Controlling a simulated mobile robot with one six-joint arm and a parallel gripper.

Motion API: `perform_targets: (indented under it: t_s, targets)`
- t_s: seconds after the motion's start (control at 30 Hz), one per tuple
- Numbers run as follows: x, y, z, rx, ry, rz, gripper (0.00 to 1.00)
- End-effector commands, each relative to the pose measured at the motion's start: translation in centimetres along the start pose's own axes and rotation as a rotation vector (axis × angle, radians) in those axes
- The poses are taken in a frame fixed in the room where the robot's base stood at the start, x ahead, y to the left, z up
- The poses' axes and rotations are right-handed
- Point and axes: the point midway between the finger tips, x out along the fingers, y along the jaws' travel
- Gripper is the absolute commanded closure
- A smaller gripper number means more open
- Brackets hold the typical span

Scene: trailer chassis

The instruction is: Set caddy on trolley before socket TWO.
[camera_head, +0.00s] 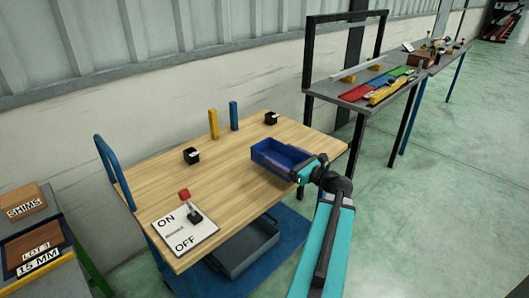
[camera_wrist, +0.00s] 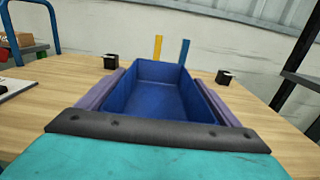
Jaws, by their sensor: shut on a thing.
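The caddy is an empty blue open-topped bin (camera_head: 268,158) at the right part of the wooden trolley top (camera_head: 140,180). My gripper (camera_head: 303,172) is shut on the caddy from its near right side. In the wrist view the caddy (camera_wrist: 158,98) is level between the two purplish fingers. I cannot tell whether its base touches the wood. Two small black socket blocks stand on the trolley, one left of the caddy (camera_head: 191,156) and one behind it (camera_head: 271,118). They also show in the wrist view, at left (camera_wrist: 111,61) and right (camera_wrist: 224,77). Their markings are too small to read.
A yellow post (camera_head: 213,124) and a blue post (camera_head: 234,116) stand at the trolley's back. A white ON/OFF plate with a lever (camera_head: 185,232) sits at its front left. A grey bin (camera_head: 243,250) is below. A bench with trays (camera_head: 365,90) stands right. The trolley's middle is clear.

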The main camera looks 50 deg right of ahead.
Motion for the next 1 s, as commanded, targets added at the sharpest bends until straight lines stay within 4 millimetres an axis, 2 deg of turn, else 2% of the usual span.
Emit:
perform_targets:
  t_s: [1.0]
  targets:
    - [10.9,-5.4,-1.0,0.000,-0.002,-0.001,0.42]
